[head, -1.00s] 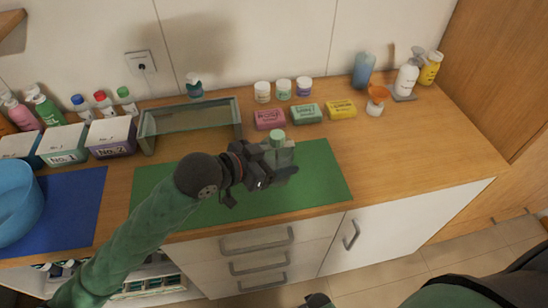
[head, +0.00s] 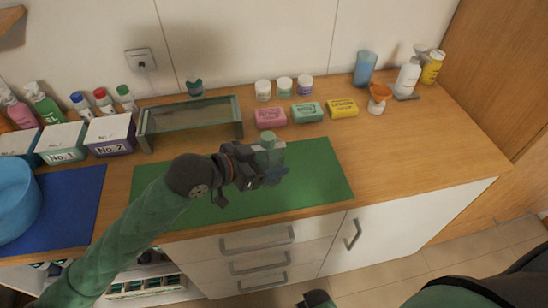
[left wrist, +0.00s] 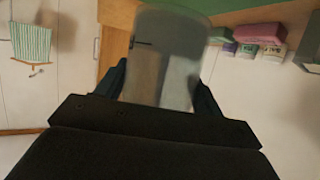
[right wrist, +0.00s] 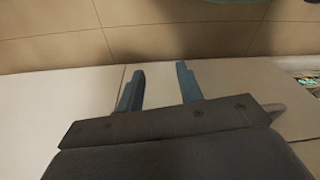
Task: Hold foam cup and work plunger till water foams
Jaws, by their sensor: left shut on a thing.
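The foam cup (head: 268,155) is a small clear, greyish vessel with a green top. My left gripper (head: 272,174) is shut on it and holds it over the green mat (head: 318,182). In the left wrist view the cup (left wrist: 165,55) sits between the two fingers, see-through, with its lower part hidden by the gripper body. I cannot make out a plunger rod, water or foam. My right gripper (right wrist: 160,88) is open and empty in the right wrist view, in front of pale cabinet fronts. Only a dark bit of it shows at the bottom of the head view.
A glass-like rack (head: 190,122) stands behind the mat. Soap boxes (head: 308,112) and small jars (head: 284,88) line the back. An orange-topped cup (head: 379,97), a blue cup (head: 365,68) and a white pump bottle (head: 408,76) stand right. The counter's right front is clear.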

